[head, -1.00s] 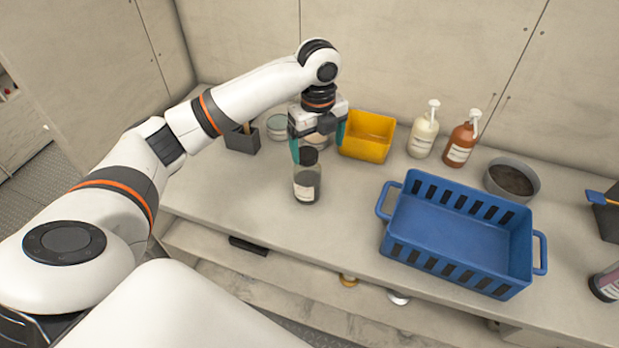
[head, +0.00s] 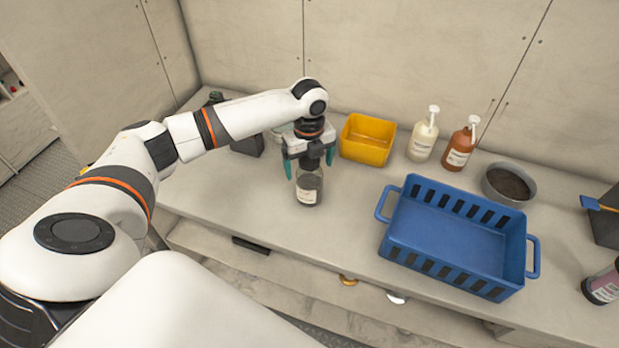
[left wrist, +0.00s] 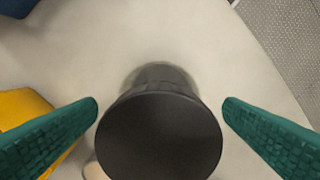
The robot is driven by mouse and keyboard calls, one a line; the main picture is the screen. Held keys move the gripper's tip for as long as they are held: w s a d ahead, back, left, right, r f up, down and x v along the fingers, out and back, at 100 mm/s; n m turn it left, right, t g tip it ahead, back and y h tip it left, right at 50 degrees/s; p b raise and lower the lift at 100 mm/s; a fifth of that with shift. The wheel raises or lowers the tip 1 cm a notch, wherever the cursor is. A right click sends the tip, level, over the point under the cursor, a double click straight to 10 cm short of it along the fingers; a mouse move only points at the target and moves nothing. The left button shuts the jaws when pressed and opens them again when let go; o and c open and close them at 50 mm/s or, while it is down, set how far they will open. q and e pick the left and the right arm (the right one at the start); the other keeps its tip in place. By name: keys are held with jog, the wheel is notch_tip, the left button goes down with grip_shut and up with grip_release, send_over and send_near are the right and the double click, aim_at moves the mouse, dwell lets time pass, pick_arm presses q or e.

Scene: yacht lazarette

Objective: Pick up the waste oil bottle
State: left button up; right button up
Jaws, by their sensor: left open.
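The waste oil bottle (head: 309,188) looks like a clear bottle with dark contents, a pale label and a black cap. It stands upright on the bench. My left gripper (head: 309,168) is above it, pointing down, with its teal fingers apart on either side of the bottle's top. In the left wrist view the black cap (left wrist: 160,137) fills the middle, between the two open fingers (left wrist: 160,112), with a gap on both sides. The bottle's body is mostly hidden under the cap there. My right gripper is not in view.
A yellow bin (head: 367,140) stands right of the bottle, close to the gripper. A blue basket (head: 460,240) is farther right. Two pump bottles, one cream (head: 423,137) and one brown (head: 461,146), and a grey bowl (head: 509,184) stand behind it. The bench in front of the bottle is clear.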

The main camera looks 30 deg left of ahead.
pick_arm(q)
jog(key=shift+f, duration=0.85)
jog(key=shift+c, duration=0.5)
jog(key=c, duration=1.2)
jog(key=shift+c, duration=0.2)
jog(key=shift+r, duration=0.1)
